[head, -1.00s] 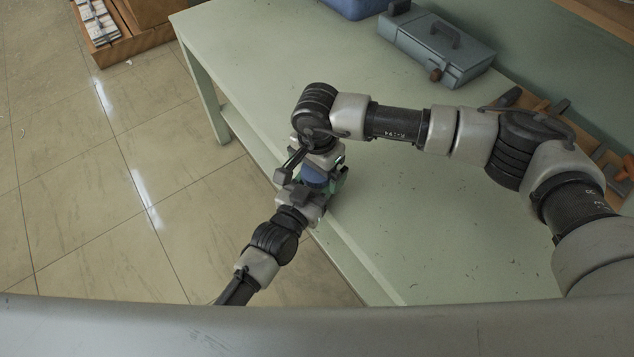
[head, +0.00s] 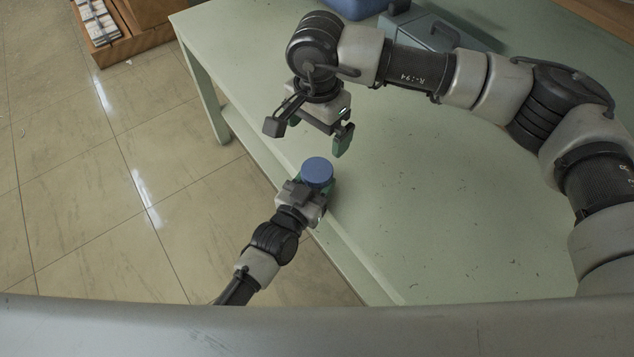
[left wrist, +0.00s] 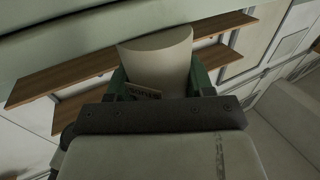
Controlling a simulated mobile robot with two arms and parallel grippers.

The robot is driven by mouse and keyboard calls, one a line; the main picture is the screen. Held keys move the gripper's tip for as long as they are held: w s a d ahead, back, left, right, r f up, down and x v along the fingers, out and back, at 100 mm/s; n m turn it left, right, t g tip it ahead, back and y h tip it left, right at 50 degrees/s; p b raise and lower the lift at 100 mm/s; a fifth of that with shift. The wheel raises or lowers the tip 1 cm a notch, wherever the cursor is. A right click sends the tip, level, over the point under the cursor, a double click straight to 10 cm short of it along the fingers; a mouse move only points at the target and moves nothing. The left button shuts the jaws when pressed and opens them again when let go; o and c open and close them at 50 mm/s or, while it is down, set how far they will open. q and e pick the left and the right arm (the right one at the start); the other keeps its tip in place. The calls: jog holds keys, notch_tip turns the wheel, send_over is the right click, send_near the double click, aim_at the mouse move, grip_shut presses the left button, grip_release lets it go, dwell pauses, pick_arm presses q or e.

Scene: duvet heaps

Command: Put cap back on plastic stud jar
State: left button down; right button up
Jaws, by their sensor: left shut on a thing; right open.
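The blue cap (head: 317,171) is a round disc seen from above, at the near edge of the green table. It lies over the jar in my left gripper (head: 314,188), and the jar body is hidden below it there. In the left wrist view the jar (left wrist: 158,55) is a cream cylinder with a small printed label, held between green finger pads. The cap does not show in that view, so how it is seated cannot be told. My right gripper (head: 308,136) is open and empty, above and beyond the cap, with its fingers spread wide.
The table (head: 430,220) is clear in its middle and right parts. A grey-blue case (head: 470,42) and a blue container (head: 355,8) stand at the back, partly behind my right arm. A wooden box (head: 125,35) stands on the floor at upper left.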

pick_arm(q)
jog(key=shift+c, duration=1.7)
grip_release()
jog(key=v, duration=1)
jog(key=shift+s+a, duration=0.2)
jog(key=shift+s, duration=0.15)
